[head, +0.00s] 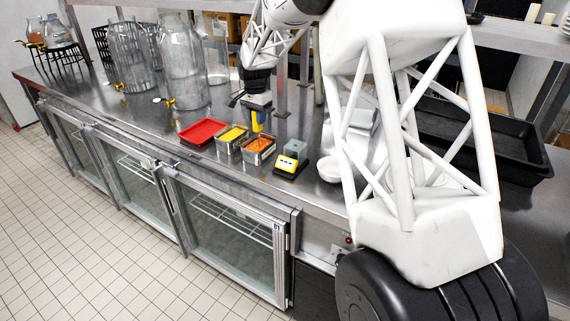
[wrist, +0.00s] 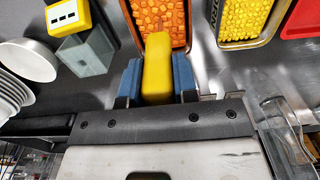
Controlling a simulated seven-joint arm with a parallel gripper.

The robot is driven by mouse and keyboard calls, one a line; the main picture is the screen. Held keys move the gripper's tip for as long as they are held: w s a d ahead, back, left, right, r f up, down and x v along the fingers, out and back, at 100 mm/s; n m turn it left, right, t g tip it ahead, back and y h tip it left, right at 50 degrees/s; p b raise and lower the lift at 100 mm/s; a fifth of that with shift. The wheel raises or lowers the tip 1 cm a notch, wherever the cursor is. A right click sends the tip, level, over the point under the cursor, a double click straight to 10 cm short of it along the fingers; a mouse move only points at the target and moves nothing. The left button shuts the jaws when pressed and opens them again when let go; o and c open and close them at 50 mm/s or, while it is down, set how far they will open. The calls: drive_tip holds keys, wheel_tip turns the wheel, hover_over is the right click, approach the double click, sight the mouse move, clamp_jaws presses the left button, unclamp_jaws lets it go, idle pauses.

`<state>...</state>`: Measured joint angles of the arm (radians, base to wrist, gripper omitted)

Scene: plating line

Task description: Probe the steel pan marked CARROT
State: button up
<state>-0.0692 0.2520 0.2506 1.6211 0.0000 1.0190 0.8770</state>
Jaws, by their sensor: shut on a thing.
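My gripper (head: 257,106) is shut on a yellow probe handle (head: 258,123), held above the back edge of a steel pan of orange pieces (head: 258,146). In the wrist view, my gripper (wrist: 157,78) has blue finger pads on both sides of the yellow handle (wrist: 157,60). The handle overlaps the near edge of the orange-filled pan (wrist: 136,8). The probe's tip is hidden, so I cannot tell whether it touches the contents. I cannot read a CARROT marking in either view.
A pan of yellow pieces (head: 231,133) and a red tray (head: 203,131) stand left of the orange pan. White bowls (head: 328,168) are farther right. Glass jars (head: 184,75) stand behind left.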

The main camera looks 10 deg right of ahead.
drive_tip(key=shift+r, duration=3.5)
drive_tip(key=shift+d, duration=0.1)
